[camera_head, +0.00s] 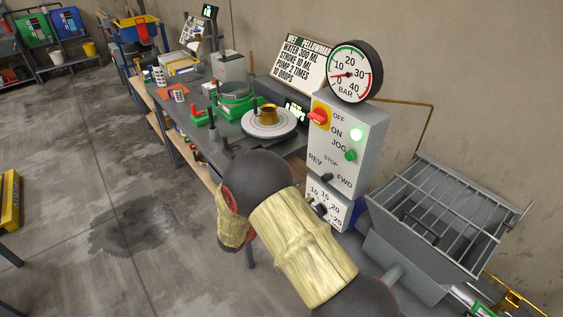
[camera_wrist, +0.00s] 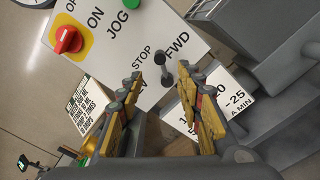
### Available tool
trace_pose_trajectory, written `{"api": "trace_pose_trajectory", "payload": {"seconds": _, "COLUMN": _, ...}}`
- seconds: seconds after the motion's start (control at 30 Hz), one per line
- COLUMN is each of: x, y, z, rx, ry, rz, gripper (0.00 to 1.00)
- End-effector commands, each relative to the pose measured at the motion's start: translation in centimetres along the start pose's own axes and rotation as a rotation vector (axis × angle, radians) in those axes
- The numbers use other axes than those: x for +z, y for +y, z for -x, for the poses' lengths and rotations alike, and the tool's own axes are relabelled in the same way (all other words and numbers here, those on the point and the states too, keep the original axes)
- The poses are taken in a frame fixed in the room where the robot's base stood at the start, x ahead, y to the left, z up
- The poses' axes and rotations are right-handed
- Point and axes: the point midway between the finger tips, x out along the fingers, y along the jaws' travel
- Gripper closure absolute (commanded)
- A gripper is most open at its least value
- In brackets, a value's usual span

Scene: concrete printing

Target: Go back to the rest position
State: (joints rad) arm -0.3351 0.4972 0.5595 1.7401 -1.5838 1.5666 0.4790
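My gripper (camera_wrist: 160,80) is open in the wrist view, with its two yellow-padded fingers apart and nothing seen held between them. It faces the grey control box (camera_head: 373,118). The black REV/FWD lever (camera_wrist: 161,62) shows just beyond the gap between the fingertips; I cannot tell whether they touch it. The lever also shows in the head view (camera_head: 326,178). There my sleeved arm reaches across the lower middle towards the box, and the fingers are mostly hidden behind it.
A pressure gauge (camera_head: 354,72) stands above. A barred hopper (camera_head: 438,214) is close at right. A cluttered bench (camera_head: 230,131) lies behind; open floor is left.

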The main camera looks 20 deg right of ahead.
Motion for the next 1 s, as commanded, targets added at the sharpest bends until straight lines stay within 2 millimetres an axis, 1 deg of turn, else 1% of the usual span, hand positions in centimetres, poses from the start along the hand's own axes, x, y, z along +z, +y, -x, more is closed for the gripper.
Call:
{"api": "trace_pose_trajectory", "payload": {"seconds": 0.17, "x": -0.1, "y": -0.1, "z": 0.0, "rx": -0.003, "ry": 0.005, "rz": 0.021, "gripper": 0.64}}
{"api": "trace_pose_trajectory", "payload": {"seconds": 0.2, "x": -0.5, "y": -0.5, "z": 0.0, "rx": -0.019, "ry": 0.018, "rz": 0.043, "gripper": 0.64}}
{"api": "trace_pose_trajectory", "payload": {"seconds": 0.27, "x": -0.6, "y": -2.2, "z": 0.1, "rx": -0.073, "ry": 0.027, "rz": 0.075, "gripper": 0.64}}
{"api": "trace_pose_trajectory", "payload": {"seconds": 0.37, "x": -0.1, "y": -6.0, "z": 0.5, "rx": -0.182, "ry": 0.037, "rz": 0.138, "gripper": 0.64}}
{"api": "trace_pose_trajectory", "payload": {"seconds": 0.4, "x": 0.4, "y": -7.6, "z": 0.8, "rx": -0.236, "ry": 0.040, "rz": 0.160, "gripper": 0.64}}
{"api": "trace_pose_trajectory", "payload": {"seconds": 0.5, "x": 2.4, "y": -10.7, "z": 2.0, "rx": -0.388, "ry": 0.054, "rz": 0.178, "gripper": 0.64}}
{"api": "trace_pose_trajectory", "payload": {"seconds": 0.57, "x": 3.8, "y": -11.9, "z": 2.9, "rx": -0.481, "ry": 0.064, "rz": 0.169, "gripper": 0.64}}
{"api": "trace_pose_trajectory", "payload": {"seconds": 0.6, "x": 4.9, "y": -12.6, "z": 3.5, "rx": -0.544, "ry": 0.074, "rz": 0.153, "gripper": 0.64}}
{"api": "trace_pose_trajectory", "payload": {"seconds": 0.7, "x": 7.5, "y": -13.9, "z": 5.4, "rx": -0.704, "ry": 0.102, "rz": 0.096, "gripper": 0.64}}
{"api": "trace_pose_trajectory", "payload": {"seconds": 0.87, "x": 11.4, "y": -14.5, "z": 8.9, "rx": -0.940, "ry": 0.170, "rz": -0.051, "gripper": 0.64}}
{"api": "trace_pose_trajectory", "payload": {"seconds": 1.0, "x": 14.3, "y": -14.0, "z": 12.1, "rx": -1.118, "ry": 0.247, "rz": -0.218, "gripper": 0.64}}
